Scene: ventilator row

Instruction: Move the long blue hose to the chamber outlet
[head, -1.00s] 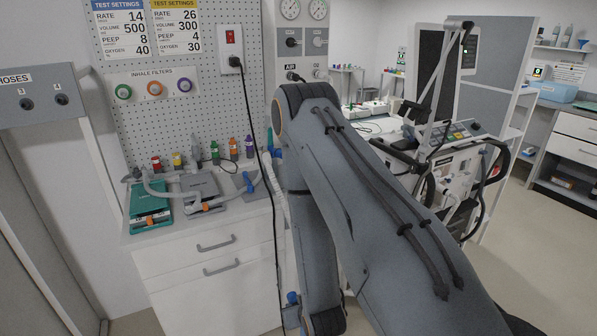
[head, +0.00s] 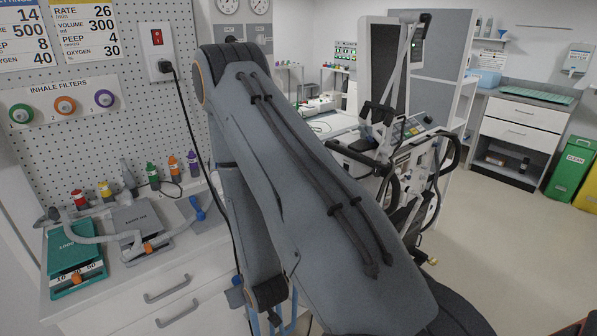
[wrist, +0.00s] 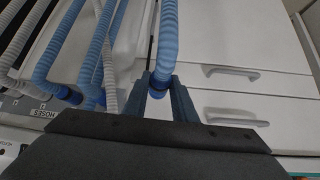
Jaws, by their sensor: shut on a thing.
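My gripper (wrist: 162,96) is shut on a blue ribbed hose (wrist: 167,40) near its end, in the wrist view. The hose runs up out of the top of that view, so its length is hidden. Its darker blue end (wrist: 157,93) shows between the fingers. In the head view my arm hides the gripper, and light blue tubing (head: 272,325) shows at the bottom beside the arm. The ventilator machine (head: 405,160) stands right of my arm. I cannot make out the chamber outlet.
Other blue hoses (wrist: 70,45) and grey hoses (wrist: 108,70) hang left of the gripper, by an upside-down HOSES label (wrist: 47,113). A drawer cabinet (head: 170,300) with test lungs (head: 75,255) stands at left. Open floor (head: 500,235) lies right of the machine.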

